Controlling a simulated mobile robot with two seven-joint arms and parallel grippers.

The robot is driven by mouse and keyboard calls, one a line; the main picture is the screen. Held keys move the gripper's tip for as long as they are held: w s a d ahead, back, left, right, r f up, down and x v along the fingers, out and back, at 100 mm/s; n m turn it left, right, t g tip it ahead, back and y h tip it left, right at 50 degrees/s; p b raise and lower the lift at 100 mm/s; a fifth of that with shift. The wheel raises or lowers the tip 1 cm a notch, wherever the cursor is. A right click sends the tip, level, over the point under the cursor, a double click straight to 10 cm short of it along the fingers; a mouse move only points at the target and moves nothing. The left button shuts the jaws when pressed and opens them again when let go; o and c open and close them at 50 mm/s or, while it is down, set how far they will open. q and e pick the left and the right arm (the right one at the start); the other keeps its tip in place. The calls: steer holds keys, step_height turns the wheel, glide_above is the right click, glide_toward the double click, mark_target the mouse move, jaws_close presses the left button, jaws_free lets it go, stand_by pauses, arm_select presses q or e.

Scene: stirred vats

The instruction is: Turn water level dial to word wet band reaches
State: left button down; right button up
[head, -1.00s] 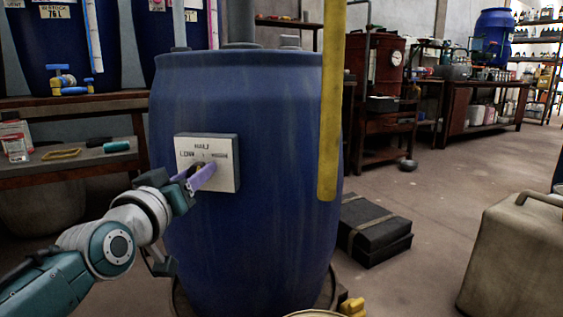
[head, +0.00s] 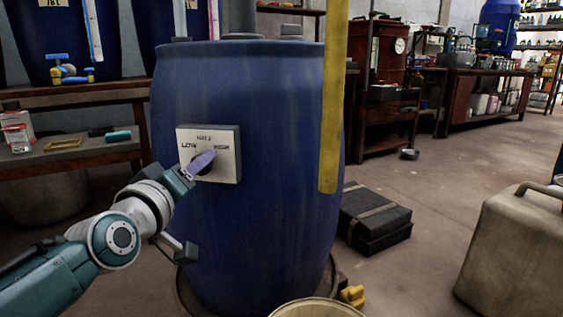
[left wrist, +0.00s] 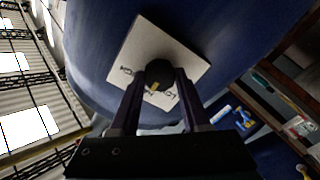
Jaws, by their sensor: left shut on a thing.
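A white dial plate (head: 230,166) with the words LOW, a blurred middle word that looks like HALF, and HIGH is on the front of a blue barrel (head: 280,220). My left gripper (head: 207,160) has its purple fingers at the dial, below the words. In the left wrist view its fingers (left wrist: 160,88) are shut on the round black dial knob (left wrist: 160,70). A small yellow mark on the knob points near the middle word. A long yellow stick (head: 333,100) hangs in front of the barrel's right side; I cannot make out a wet band on it. My right gripper is not in view.
A bench (head: 70,150) with small items stands left of the barrel. A black case (head: 376,218) lies on the floor to its right. A beige jerrycan (head: 515,245) stands at the right. A round pale rim (head: 315,308) shows at the bottom edge.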

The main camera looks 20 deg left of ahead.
arm_select(q)
steer(key=shift+c, duration=1.9)
jaws_free()
steer(key=p+v, duration=0.5)
steer(key=v, duration=0.5)
